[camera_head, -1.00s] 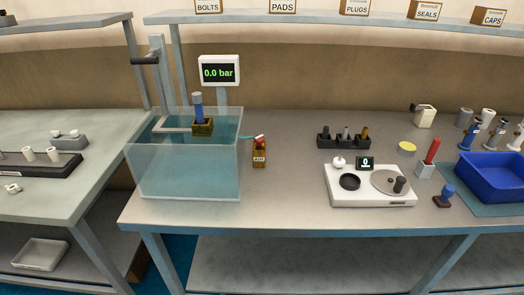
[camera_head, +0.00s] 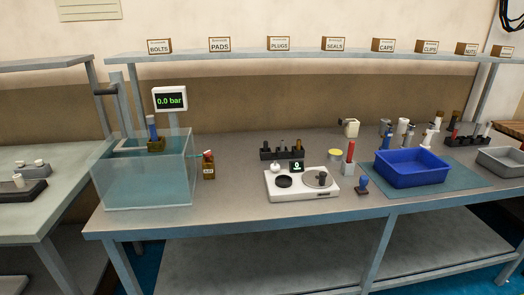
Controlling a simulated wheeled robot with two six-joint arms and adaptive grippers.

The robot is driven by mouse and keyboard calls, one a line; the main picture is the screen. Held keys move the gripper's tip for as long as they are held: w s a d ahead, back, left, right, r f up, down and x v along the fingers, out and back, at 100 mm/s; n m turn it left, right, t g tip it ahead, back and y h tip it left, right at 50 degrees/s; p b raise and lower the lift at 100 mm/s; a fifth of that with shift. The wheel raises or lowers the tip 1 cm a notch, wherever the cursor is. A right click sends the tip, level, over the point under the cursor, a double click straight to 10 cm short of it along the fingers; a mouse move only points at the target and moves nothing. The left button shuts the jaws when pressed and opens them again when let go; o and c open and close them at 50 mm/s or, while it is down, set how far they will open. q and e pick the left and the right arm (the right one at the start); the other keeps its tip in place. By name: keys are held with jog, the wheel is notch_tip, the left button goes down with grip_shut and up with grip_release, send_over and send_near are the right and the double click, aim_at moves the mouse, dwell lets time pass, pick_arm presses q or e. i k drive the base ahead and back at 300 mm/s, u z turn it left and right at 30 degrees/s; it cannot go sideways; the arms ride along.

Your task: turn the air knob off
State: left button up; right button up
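The air knob appears to be the red-topped part on a small brown labelled box (camera_head: 208,166), just right of the water tank (camera_head: 150,182). A thin teal line runs from it toward the tank. Its label and the knob's setting are too small to read. A display (camera_head: 170,100) above the tank reads 0.0 bar. Neither of my grippers is in view.
A white device (camera_head: 301,194) with a small display sits right of the knob, with a dark rack (camera_head: 281,153) behind it. A blue bin (camera_head: 411,174) stands further right. The bench front (camera_head: 245,215) between tank and device is clear.

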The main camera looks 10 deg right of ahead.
aim_at(207, 154)
jog(key=z, duration=0.75)
jog(key=i, duration=0.45)
